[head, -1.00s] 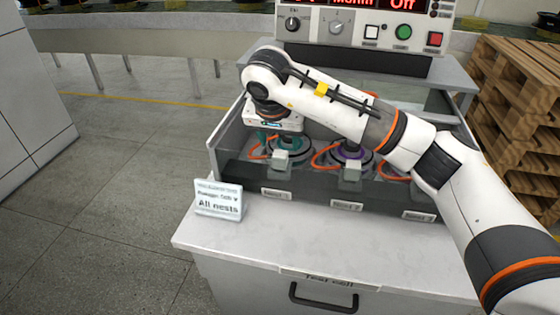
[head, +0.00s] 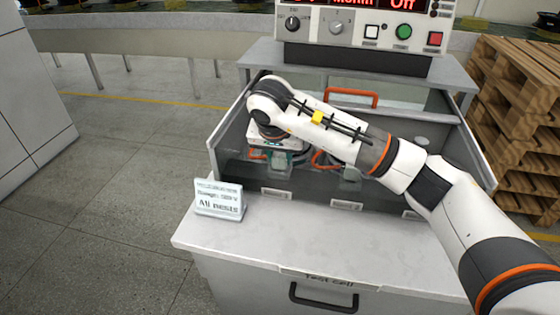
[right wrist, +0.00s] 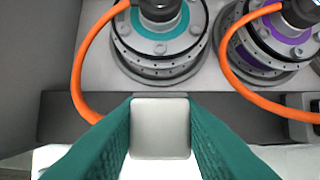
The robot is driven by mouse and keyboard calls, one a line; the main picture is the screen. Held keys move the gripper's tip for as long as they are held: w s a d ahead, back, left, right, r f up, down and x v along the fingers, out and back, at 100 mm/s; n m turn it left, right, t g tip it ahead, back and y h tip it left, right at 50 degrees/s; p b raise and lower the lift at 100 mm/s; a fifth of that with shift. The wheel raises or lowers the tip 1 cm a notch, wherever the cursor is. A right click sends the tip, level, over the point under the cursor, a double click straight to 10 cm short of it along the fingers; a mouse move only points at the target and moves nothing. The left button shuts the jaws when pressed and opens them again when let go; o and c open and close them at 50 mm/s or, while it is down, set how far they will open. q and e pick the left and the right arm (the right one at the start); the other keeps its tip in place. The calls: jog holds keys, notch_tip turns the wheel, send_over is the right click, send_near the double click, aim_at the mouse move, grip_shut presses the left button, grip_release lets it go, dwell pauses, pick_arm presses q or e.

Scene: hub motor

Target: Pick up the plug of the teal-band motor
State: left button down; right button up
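The teal-band motor (right wrist: 158,35) sits in its nest at the top of the right wrist view, with an orange cable (right wrist: 78,75) curving down its left side. Its light grey plug (right wrist: 160,128) is between the teal fingers of my right gripper (right wrist: 160,140). Both fingers meet the plug's sides with no gap visible. In the head view my right gripper is low over the left nest, and my wrist hides most of the teal-band motor and the plug. My left gripper is in neither view.
The purple-band motor (right wrist: 270,38) with its own orange cable stands close on the right. The test cell's grey walls (head: 230,125) surround the nests. A small sign (head: 220,198) stands on the clear front ledge. A control panel (head: 365,25) is behind.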

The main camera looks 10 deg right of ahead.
aim_at(281, 154)
jog(key=shift+c, duration=1)
